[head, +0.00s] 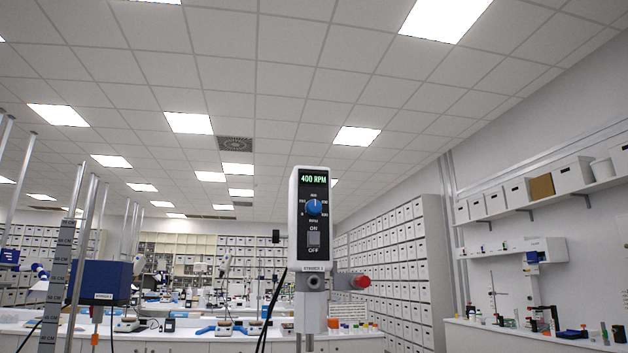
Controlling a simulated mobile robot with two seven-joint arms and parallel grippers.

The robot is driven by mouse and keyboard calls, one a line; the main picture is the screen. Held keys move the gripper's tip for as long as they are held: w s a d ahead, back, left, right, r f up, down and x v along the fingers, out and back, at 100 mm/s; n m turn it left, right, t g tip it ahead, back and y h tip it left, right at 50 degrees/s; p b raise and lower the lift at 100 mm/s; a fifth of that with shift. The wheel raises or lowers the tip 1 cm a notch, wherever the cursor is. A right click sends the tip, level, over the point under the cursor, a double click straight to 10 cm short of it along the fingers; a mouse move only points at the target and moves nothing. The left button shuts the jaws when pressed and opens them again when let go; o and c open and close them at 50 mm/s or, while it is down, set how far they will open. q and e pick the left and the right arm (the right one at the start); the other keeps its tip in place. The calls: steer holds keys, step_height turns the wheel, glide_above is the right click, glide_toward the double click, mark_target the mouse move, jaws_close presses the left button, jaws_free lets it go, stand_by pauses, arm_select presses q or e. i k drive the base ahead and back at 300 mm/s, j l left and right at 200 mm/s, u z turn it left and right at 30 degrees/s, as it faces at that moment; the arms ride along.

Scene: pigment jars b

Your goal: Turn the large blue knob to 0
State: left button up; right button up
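The large blue knob (314,207) sits on the dark front panel of an upright white stirrer head (296,240) in the middle of the head view. Small dial marks surround the knob; they are too small to read surely. The green display (313,179) above it reads 400 RPM. Below the knob is a light rocker switch (313,238) between the words ON and OFF. Neither of my grippers shows in the head view.
A red knob (361,282) on a clamp sticks out right of the stirrer head. Metal rods and a blue box (100,281) stand at the left. Benches with lab gear and shelves of white boxes (395,260) lie behind. The space around the knob's front looks clear.

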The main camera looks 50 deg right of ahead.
mark_target(313, 207)
steer(key=z, duration=1.6)
